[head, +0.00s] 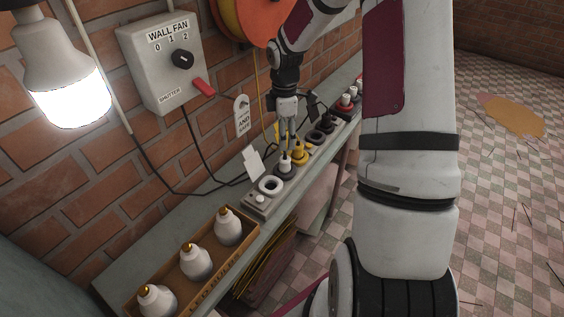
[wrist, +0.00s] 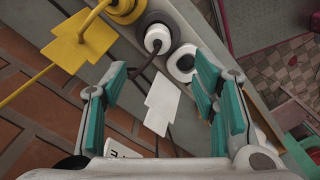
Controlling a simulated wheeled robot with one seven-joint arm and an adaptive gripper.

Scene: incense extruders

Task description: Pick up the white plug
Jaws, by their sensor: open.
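The white plug (head: 285,163) sits in a dark round socket on the grey power strip. It also shows in the wrist view (wrist: 157,40), with a dark cable leading off it. A white tag (wrist: 161,105) lies close by in the wrist view, apparently on that cable. My gripper (head: 287,141) is open and empty, pointing down just above the white plug in the head view. In the wrist view my gripper (wrist: 159,76) shows its two teal-padded fingers spread, with the plug beyond the fingertips.
A yellow plug (head: 299,152) sits beside the white plug, with a yellow tag (wrist: 85,40) and cable. An empty white-ringed socket (head: 270,185) is on its other side. A box of bulbs (head: 165,268) stands nearer on the shelf. A wall fan switch box (head: 163,62) hangs on the brick wall.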

